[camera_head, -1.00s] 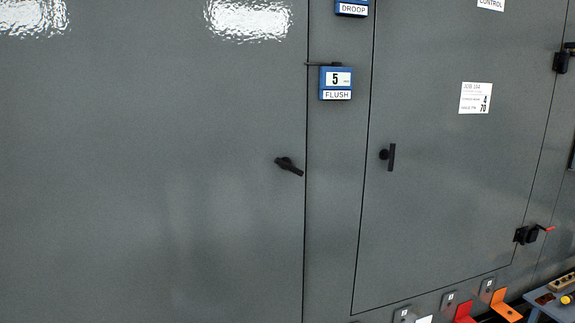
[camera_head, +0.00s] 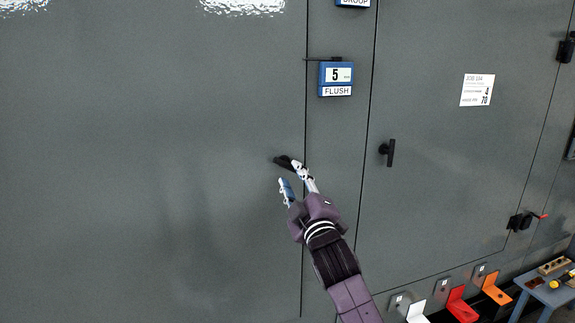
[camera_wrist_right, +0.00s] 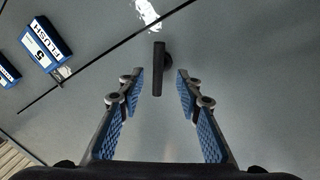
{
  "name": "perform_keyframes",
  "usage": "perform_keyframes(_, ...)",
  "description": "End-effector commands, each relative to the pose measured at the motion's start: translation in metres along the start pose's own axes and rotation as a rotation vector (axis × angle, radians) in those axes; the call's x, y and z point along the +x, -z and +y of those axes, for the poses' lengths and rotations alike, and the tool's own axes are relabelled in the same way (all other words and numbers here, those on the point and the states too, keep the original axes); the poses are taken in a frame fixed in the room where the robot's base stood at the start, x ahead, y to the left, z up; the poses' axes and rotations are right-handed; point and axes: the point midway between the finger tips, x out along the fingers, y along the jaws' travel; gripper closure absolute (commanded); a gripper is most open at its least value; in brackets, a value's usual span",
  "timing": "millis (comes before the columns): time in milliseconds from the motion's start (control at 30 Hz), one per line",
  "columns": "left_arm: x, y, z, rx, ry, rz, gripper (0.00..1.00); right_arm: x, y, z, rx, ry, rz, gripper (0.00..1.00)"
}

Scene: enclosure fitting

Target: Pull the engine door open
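The large grey door (camera_head: 150,180) fills the left of the head view, its right edge at a dark vertical seam. Its black handle (camera_head: 283,160) sits close to that seam, partly hidden by a fingertip. My right gripper (camera_head: 290,175) is at the handle, its fingers spread. In the right wrist view the handle (camera_wrist_right: 158,68) stands between and just ahead of the two blue-padded fingers (camera_wrist_right: 158,80). Gaps show on both sides, so the gripper is open and not gripping it. My left gripper is not in view.
White, red (camera_head: 461,303) and orange brackets and a small blue table (camera_head: 545,288) stand at lower right.

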Motion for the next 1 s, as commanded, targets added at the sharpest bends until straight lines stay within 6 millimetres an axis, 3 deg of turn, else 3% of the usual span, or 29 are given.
perform_keyframes(300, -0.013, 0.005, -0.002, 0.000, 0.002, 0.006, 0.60, 0.039, 0.001, 0.001, 0.002, 0.001, -0.001, 0.68)
perform_keyframes(767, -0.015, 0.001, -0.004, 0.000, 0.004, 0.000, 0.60, 0.049, -0.001, 0.000, 0.001, 0.001, -0.001, 0.68)
perform_keyframes(1000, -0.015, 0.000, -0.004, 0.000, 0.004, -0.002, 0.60, 0.049, -0.001, -0.001, 0.002, 0.001, -0.001, 0.91)
